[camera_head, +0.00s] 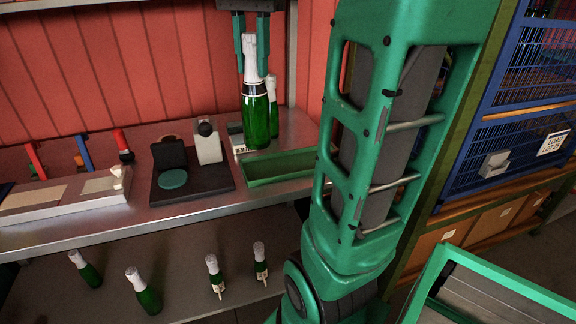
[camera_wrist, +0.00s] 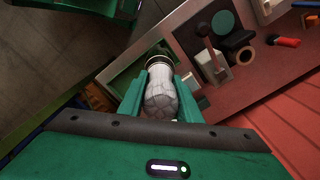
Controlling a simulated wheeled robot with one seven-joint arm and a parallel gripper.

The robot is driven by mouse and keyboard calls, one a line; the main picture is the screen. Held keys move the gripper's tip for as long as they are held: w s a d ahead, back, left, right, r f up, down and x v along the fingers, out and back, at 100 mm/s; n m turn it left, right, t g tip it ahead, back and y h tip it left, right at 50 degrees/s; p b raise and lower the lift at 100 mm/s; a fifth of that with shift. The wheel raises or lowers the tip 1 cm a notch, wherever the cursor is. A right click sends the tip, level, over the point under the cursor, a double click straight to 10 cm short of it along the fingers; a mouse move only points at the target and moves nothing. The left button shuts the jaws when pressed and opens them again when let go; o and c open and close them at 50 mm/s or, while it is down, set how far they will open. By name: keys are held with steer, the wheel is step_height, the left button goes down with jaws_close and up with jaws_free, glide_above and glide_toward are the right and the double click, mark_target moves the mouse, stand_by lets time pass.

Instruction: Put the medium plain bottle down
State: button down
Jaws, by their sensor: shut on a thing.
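My gripper (camera_head: 250,52) points down at the top of the head view, shut on the white foil neck of a green bottle (camera_head: 256,118). This held bottle is upright, with a dark and white band at its shoulder. Its base is at or just above the metal bench, behind the green tray; I cannot tell whether it touches. In the wrist view its foil-covered top (camera_wrist: 161,96) sits between both green fingers. A second green bottle (camera_head: 273,112) stands close behind it on the right, partly hidden.
A small sign (camera_head: 239,143) stands beside the held bottle's base. The empty green tray (camera_head: 280,170) is in front. A black stand with a round green pad (camera_head: 173,179) is to the left. Several bottles are on the lower shelf (camera_head: 190,285). A red wall closes the back.

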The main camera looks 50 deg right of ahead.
steer(key=shift+a, duration=0.15)
steer(key=s+d+f, duration=0.3)
steer(key=d+f, duration=0.8)
stand_by(0.5)
steer(key=shift+d, duration=0.1)
steer(key=c, duration=1.3)
jaws_free()
step_height(320, 180, up, 12)
steer(key=shift+s, duration=0.1)
steer(key=shift+f, duration=0.1)
